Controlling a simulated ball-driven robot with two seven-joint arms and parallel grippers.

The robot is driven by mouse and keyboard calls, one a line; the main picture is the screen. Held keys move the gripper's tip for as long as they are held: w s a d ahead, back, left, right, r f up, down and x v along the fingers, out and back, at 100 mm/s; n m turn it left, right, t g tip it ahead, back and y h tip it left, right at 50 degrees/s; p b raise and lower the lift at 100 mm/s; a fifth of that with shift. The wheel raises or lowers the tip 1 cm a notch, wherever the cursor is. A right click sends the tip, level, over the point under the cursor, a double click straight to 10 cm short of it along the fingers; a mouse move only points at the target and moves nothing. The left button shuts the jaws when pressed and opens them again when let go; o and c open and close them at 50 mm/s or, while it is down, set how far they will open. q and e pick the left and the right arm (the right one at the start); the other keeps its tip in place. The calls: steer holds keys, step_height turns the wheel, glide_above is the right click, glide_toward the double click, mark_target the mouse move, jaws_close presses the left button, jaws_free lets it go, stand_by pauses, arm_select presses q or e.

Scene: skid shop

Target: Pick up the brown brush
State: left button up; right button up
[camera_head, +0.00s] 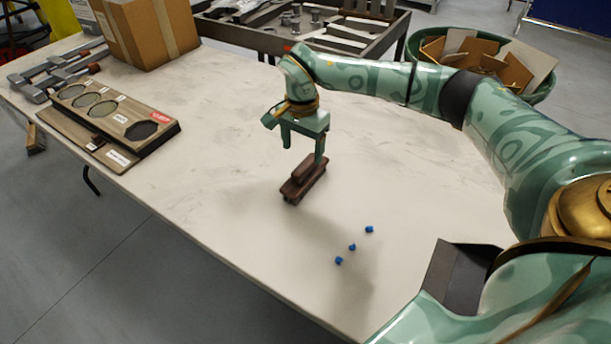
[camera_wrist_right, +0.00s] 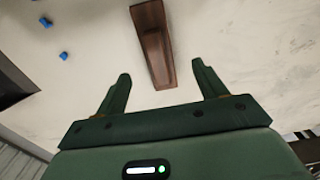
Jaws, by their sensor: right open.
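The brown brush (camera_head: 303,181) lies on the white table (camera_head: 225,150) near its middle, as a dark brown block with a raised handle part on top. It also shows in the right wrist view (camera_wrist_right: 154,45), ahead of the fingers and lined up roughly between them. My right gripper (camera_head: 305,150) points down just above and behind the brush. Its two fingers are apart with nothing between them, and they stand to either side of the brush's line in the right wrist view (camera_wrist_right: 161,85). Contact with the brush cannot be told. My left gripper is not seen.
Several small blue pieces (camera_head: 352,247) lie to the right of the brush. A labelled wooden board with round cutouts (camera_head: 160,128), metal clamps (camera_head: 50,75) and a cardboard box (camera_head: 150,35) sit at the left. A green bin (camera_head: 548,90) stands beyond.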

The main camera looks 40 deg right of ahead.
mark_target(303, 164)
step_height(303, 164, down, 5)
steer(key=shift+r+b, duration=0.15)
steer(key=shift+b, duration=0.4)
steer(key=f, duration=0.2)
steer(key=f+b, duration=0.2)
steer(key=f, duration=0.1)
steer(key=shift+s+d+f, duration=0.1)
steer(key=shift+d+f, duration=0.2)
steer(key=shift+d, duration=0.05)
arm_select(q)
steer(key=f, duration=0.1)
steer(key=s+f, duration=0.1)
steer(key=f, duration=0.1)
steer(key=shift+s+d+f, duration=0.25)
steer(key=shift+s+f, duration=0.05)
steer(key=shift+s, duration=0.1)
arm_select(e)
steer(key=shift+r, duration=0.2)
steer(key=c, duration=1.1)
